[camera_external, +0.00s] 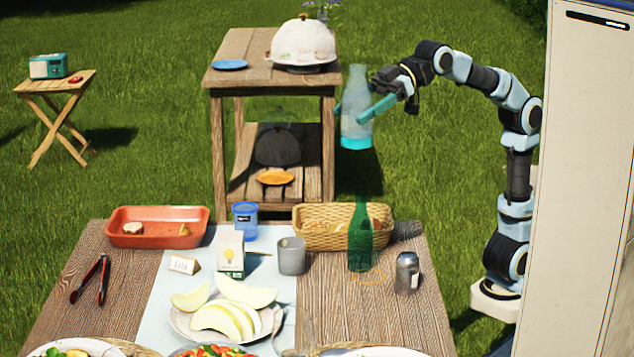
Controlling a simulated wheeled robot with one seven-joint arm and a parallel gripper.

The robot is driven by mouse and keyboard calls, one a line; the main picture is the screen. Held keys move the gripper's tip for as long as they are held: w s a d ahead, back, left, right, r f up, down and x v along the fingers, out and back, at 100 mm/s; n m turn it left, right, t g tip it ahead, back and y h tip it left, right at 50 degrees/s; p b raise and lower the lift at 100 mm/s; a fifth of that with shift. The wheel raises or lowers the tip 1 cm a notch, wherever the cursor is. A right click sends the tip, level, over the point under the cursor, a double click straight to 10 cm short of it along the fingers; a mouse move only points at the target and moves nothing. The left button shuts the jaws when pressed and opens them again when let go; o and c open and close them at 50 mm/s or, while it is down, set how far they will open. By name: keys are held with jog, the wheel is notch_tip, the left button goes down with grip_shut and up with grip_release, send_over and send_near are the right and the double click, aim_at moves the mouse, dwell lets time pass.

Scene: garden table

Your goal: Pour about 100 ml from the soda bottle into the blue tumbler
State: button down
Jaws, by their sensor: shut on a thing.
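My gripper (358,108) is shut around the middle of a clear bluish bottle (357,83) with a teal band at its bottom. The bottle hangs upright in the air, beyond the far edge of the table. I cannot tell whether the teal band is liquid or part of the bottle. A blue tumbler (245,221) with a dark label stands upright at the table's far edge, lower left of the held bottle. Its inside is not clear to see. A green bottle (360,243) stands upright on the table's right side. I cannot tell from the labels which bottle holds soda.
Close around the tumbler are a red tray (157,237), a small carton (230,254), a grey cup (291,262) and a wicker basket (325,240). A can (407,272) stands right of the green bottle. A wooden side table (226,80) with a domed dish (303,42) is behind.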

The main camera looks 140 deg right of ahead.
jog(key=w+d+f+p, duration=0.95)
jog(key=d+f, duration=0.25)
jog(key=d, duration=0.2)
jog(key=s+d+f+p, duration=0.2)
jog(key=d+f+p, duration=0.2)
jog(key=d+p, duration=0.3)
jog(key=s+d+r+y+p, duration=0.1)
jog(key=s+d+r+p, duration=0.2)
jog(key=s+d+p, duration=0.3)
jog(key=s+d+r+p, duration=0.2)
jog(key=s+d+p, duration=0.25)
jog(key=d, duration=0.45)
jog(key=s+d+r+h+p, duration=0.1)
jog(key=s+d+r+p, duration=0.4)
jog(key=s+r, duration=0.65)
jog(key=f, duration=3.5)
jog(key=shift+s+d+b, duration=0.2)
jog(key=shift+d+b, duration=0.1)
jog(key=shift+d, duration=0.1)
jog(key=shift+r, duration=0.1)
